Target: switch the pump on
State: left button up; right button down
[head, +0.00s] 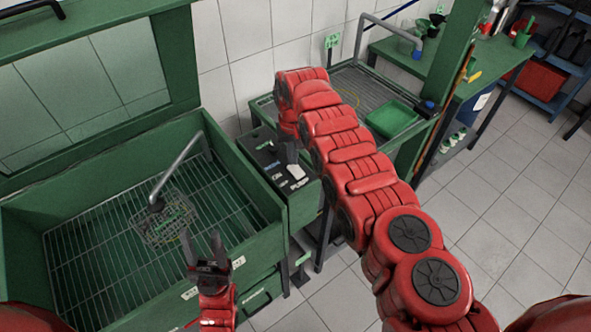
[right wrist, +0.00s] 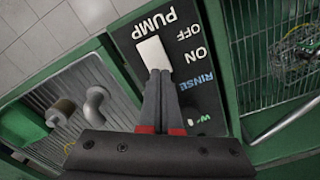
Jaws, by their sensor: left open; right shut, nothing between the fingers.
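The pump control panel (head: 272,169) is a black plate on the green cabinet between the two basins. In the right wrist view the panel (right wrist: 190,95) reads PUMP, OFF, ON and RINSE. The pump switch is a white rocker (right wrist: 152,52); it also shows in the head view (head: 296,171). My right gripper (right wrist: 158,76) is shut and empty, its tips at the rocker's near end. I cannot tell whether they touch it or which way it is tipped. My left gripper (head: 213,245) is open and empty over the left basin's front part.
The left wash basin (head: 75,275) has a grid floor, a bent spout (head: 180,165) and a wire basket (head: 165,222). A second basin behind my right arm holds a green tray (head: 392,118). A green post (head: 447,75) stands right of it. Tiled floor at right is clear.

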jog(key=shift+f+b, duration=0.7)
jog(key=shift+f, duration=0.1)
jog(key=shift+r, duration=0.1)
notch_tip(320, 180, up, 3)
jog(key=shift+f+p, duration=0.15)
jog(key=shift+p, duration=1.1)
notch_tip(320, 180, up, 2)
jog(key=shift+r+p, duration=0.1)
jog(key=shift+p, duration=0.55)
jog(key=shift+r, duration=1)
